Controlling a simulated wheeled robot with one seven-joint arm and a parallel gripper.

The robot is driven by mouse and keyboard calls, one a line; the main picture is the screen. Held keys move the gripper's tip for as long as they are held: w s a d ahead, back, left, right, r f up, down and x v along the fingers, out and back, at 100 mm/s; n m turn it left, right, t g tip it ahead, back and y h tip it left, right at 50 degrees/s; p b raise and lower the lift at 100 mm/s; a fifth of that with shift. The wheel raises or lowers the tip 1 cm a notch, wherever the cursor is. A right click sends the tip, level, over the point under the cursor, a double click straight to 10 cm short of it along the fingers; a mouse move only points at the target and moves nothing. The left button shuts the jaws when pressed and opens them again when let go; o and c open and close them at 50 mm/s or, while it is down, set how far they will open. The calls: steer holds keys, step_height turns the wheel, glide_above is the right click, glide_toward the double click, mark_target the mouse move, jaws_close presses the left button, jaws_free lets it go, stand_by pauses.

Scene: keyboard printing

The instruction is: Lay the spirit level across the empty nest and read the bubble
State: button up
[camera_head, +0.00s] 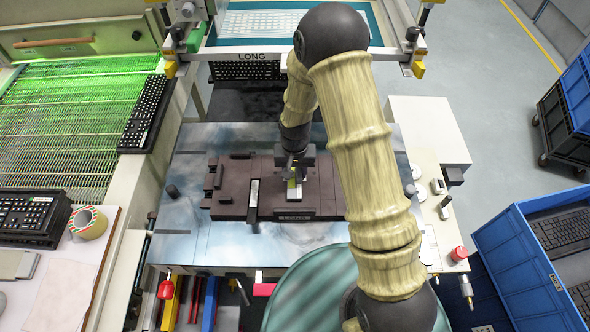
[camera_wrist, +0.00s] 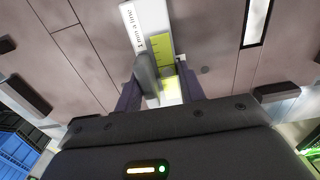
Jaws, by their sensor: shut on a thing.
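The nest (camera_head: 232,208) is a dark brown plate with raised blocks and a LONG label at its front edge. It holds no keyboard. My gripper (camera_head: 294,178) points down over its right-hand part, shut on the spirit level (camera_head: 293,193). In the wrist view the level (camera_wrist: 163,48) shows a white label reading "1 mm a line" and a yellow-green strip between my gripper's fingers (camera_wrist: 161,92). The level lies at or just above the nest surface; I cannot tell whether it touches. No bubble can be made out, and the fingers cover part of the level.
A screen frame (camera_head: 252,56) marked LONG stands behind. A green-lit mesh conveyor (camera_head: 60,125) with a keyboard is at left. Blue crates (camera_head: 517,262) and a red button (camera_head: 459,254) are at right.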

mark_target(295, 175)
steer(key=shift+f, duration=0.1)
steer(key=o, duration=1.4)
steer(key=shift+r+p, duration=2.5)
steer(key=shift+r, duration=1.05)
